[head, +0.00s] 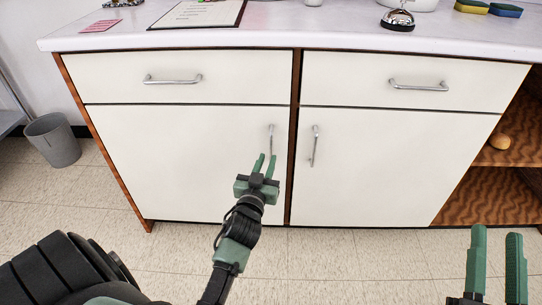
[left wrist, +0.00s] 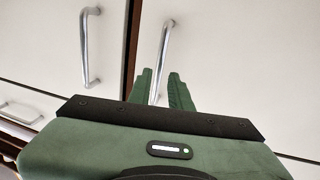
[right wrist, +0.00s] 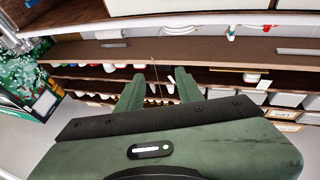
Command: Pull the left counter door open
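The left counter door (head: 180,160) is a flat white panel, shut flush with the cabinet front. Its upright metal handle (head: 271,138) is near the door's right edge; in the left wrist view that handle (left wrist: 163,55) runs down between the fingers. My left gripper (head: 265,165) is open in front of the door, fingertips near the handle's lower end. I cannot tell whether they touch it or how deep the handle sits between them. My right gripper (head: 497,240) is open and empty at the lower right, away from the doors.
The right door (head: 380,165) with its own handle (head: 315,145) is shut beside it. Two shut drawers (head: 185,78) are above. Open wooden shelves (head: 500,195) are at the right, a grey bin (head: 52,140) at the left. Tiled floor before the cabinet is clear.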

